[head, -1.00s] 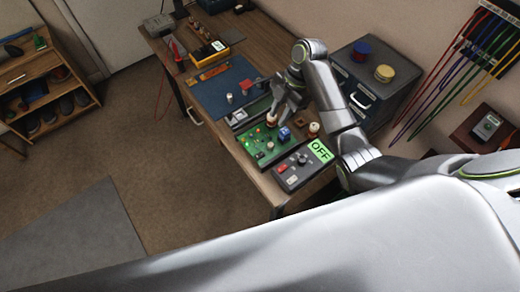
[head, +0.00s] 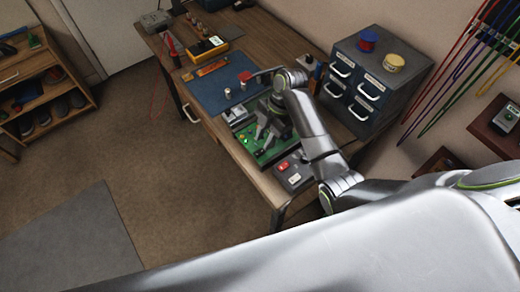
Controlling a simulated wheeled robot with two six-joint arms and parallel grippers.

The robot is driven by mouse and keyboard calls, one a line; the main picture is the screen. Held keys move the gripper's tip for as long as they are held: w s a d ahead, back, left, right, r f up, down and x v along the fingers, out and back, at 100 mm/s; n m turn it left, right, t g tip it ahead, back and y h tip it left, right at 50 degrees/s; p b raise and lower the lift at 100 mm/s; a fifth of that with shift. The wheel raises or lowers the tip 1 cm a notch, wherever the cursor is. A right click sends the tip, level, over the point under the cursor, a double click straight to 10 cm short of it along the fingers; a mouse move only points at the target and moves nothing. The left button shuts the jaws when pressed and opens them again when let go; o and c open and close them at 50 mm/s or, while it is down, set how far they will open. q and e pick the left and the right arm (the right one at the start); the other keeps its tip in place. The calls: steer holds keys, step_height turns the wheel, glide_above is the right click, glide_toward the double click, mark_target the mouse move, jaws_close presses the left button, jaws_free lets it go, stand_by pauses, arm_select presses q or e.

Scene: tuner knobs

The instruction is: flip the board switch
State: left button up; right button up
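The green circuit board (head: 243,133) lies on the workbench, with small parts and a lit green spot on it. My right gripper (head: 262,138) is over the board, pointing down, its two fingers apart with nothing visible between them. It hides much of the board, and I cannot make out the board switch or whether a fingertip touches it. A grey box (head: 296,179) with a red switch (head: 283,166) sits at the board's near right; my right arm covers its display. My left gripper is not in view.
A blue mat (head: 215,92) with small knobs and a red-topped part lies behind the board. A blue-grey drawer cabinet (head: 375,75) stands right of my arm. A yellow meter (head: 208,47) is at the back. Open floor lies left of the workbench (head: 275,45).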

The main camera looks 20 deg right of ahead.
mark_target(258, 153)
steer(key=shift+x, duration=2.3)
